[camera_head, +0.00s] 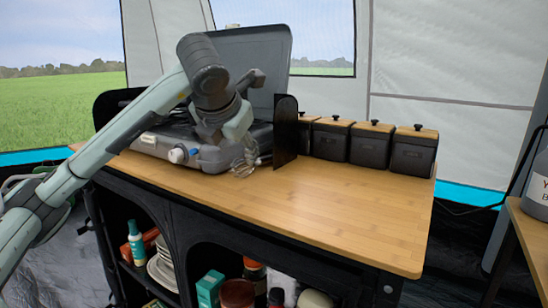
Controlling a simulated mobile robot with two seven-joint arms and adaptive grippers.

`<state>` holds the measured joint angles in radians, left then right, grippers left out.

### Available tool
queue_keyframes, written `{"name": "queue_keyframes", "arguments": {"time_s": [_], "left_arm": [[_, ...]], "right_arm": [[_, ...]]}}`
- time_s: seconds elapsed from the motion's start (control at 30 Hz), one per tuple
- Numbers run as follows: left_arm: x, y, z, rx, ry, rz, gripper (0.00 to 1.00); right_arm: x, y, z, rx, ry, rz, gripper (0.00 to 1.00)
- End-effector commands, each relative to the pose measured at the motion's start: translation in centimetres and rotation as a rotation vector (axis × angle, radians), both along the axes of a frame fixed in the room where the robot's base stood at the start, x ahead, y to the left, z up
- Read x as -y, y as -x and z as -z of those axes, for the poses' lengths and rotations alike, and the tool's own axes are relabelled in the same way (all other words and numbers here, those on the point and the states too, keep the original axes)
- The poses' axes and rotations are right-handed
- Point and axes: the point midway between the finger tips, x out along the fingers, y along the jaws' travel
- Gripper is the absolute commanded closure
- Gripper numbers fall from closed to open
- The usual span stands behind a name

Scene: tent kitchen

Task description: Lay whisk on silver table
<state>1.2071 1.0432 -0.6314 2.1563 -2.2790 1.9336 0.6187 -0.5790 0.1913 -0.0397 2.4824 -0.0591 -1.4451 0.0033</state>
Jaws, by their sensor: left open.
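My left gripper (245,160) is open at the front right corner of the dark camping stove, just over the wooden countertop (340,210). Its fingers are small and cluttered in the camera_head view. I cannot make out a whisk for certain; thin grey shapes at the fingertips are too small to tell apart from the fingers. I see no silver table. My right gripper is not in view.
The stove (205,158) has its lid raised. Several black canisters (414,150) with wooden lids line the back, beside a dark upright panel (286,130). Shelves below hold plates (160,268) and jars. A second wooden surface (530,225) is at right. The countertop's right half is clear.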

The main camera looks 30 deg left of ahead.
Motion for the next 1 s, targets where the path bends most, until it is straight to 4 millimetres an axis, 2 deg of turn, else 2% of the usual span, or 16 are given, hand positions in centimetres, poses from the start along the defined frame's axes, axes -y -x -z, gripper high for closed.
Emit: {"name": "queue_keyframes", "arguments": {"time_s": [0.27,0.53,0.87,1.0], "left_arm": [[-1.1,-1.9,2.1,-0.002,-0.002,-0.006,0.55],[-2.4,-4.4,4.7,-0.003,0.0,-0.005,0.55],[-2.6,-4.9,5.2,0.001,-0.002,-0.003,0.55],[-2.6,-4.9,5.2,0.001,-0.001,-0.002,0.72]], "right_arm": [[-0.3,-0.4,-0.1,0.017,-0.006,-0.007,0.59],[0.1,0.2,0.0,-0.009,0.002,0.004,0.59],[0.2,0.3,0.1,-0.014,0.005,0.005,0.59],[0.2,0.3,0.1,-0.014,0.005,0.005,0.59]]}}
